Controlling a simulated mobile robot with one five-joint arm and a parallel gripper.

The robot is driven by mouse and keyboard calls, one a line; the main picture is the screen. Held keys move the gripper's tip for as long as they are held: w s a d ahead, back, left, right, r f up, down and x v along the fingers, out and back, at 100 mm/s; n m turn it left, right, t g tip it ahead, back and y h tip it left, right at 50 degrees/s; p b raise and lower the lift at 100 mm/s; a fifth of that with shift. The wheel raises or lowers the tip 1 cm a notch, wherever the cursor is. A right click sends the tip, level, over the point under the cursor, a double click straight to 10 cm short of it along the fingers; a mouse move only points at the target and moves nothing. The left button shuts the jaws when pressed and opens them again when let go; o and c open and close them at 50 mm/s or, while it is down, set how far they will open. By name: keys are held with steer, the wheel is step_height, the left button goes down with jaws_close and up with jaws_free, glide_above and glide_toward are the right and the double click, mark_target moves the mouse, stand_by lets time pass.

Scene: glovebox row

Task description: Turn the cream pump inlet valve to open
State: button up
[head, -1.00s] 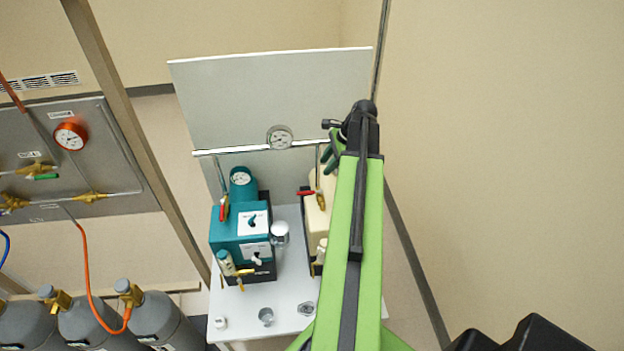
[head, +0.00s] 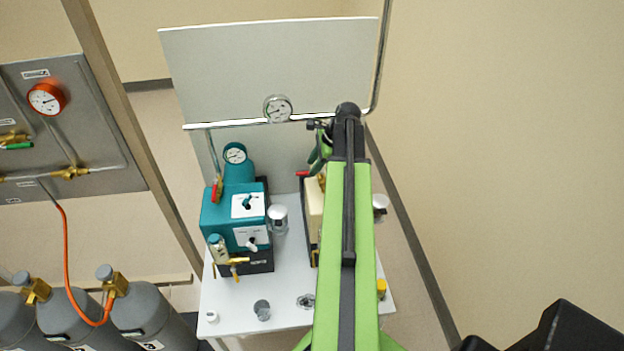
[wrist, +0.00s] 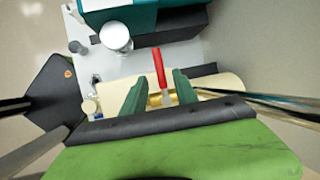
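The cream pump (head: 312,210) stands on the right of the white table, mostly hidden by my arm in the head view. Its inlet valve has a red lever handle (head: 302,173), which points left, across the upright pipe in the earlier head view. In the wrist view the red handle (wrist: 159,67) sticks out between my fingers, with brass (wrist: 155,99) of the valve behind it. My gripper (wrist: 155,92) is open, with a green finger on each side of the valve and visible gaps. In the head view my gripper (head: 319,155) is just above the handle.
A teal pump (head: 232,215) with its own red-handled valve (head: 216,188) stands to the left. A horizontal pipe with a gauge (head: 278,108) crosses behind both pumps. Glass-like jars and small fittings sit on the white table (head: 240,320). Gas cylinders (head: 150,315) stand lower left.

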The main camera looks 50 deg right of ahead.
steer(key=shift+b+x, duration=0.6)
steer(key=shift+x, duration=0.65)
steer(key=shift+r, duration=0.1)
jaws_close()
steer(key=shift+s, duration=0.1)
